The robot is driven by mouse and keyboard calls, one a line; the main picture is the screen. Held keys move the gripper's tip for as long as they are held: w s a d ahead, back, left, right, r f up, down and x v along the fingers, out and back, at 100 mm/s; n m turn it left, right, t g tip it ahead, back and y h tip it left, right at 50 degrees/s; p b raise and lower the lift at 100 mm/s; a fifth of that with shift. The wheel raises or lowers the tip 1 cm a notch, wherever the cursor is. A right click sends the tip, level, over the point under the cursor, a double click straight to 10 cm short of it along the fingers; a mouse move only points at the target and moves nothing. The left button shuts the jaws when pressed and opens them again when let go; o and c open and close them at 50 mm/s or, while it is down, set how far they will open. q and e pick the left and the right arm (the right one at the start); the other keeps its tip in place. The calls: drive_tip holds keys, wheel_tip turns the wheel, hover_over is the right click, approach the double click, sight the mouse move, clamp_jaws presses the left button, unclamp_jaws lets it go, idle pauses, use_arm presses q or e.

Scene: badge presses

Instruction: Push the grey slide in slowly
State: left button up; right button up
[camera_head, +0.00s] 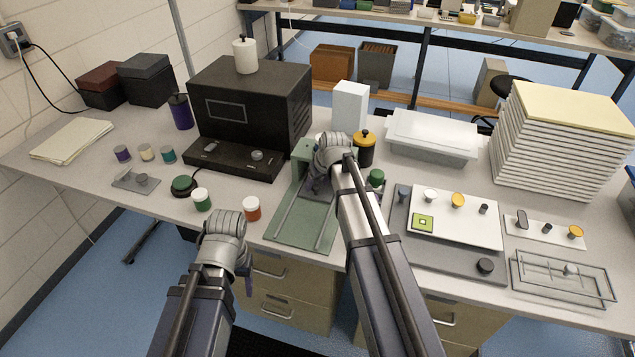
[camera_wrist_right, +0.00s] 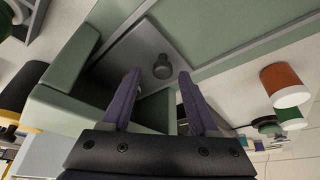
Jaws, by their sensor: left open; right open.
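The grey slide (camera_wrist_right: 135,45) is a flat plate with a dark round knob (camera_wrist_right: 162,66) in the right wrist view. It lies in the green press (camera_head: 290,226), between the rails at the housing end. In the head view my right arm covers most of it. My right gripper (camera_wrist_right: 160,78) is open, with its two purple fingers pointing at the slide. The knob appears between and just beyond the fingertips; I cannot tell whether they touch it. My left gripper (camera_head: 248,286) hangs low in front of the table edge, apart from the press, its fingers mostly hidden.
A red-and-white jar (camera_head: 252,208) and a green-and-white jar (camera_head: 201,199) stand left of the press. A black-and-yellow jar (camera_head: 365,148) stands behind it. A grey tray (camera_head: 430,258) lies to the right. The front part of the press bed is clear.

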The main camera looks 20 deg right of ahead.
drive_tip(key=p+v, duration=0.6)
drive_tip(key=v, duration=0.1)
idle(0.4)
idle(0.4)
drive_tip(key=s+a+g+h, duration=0.1)
drive_tip(key=s+a+g, duration=0.1)
drive_tip(key=s+a, duration=0.6)
drive_tip(key=s+a+n+g+h, duration=0.1)
drive_tip(key=s+a+g, duration=0.2)
drive_tip(key=s+a, duration=0.5)
drive_tip(key=s+f, duration=0.1)
drive_tip(key=s, duration=0.7)
drive_tip(key=shift+s+a+n+p, duration=0.3)
drive_tip(key=shift+a+p, duration=0.05)
drive_tip(key=shift+a, duration=0.05)
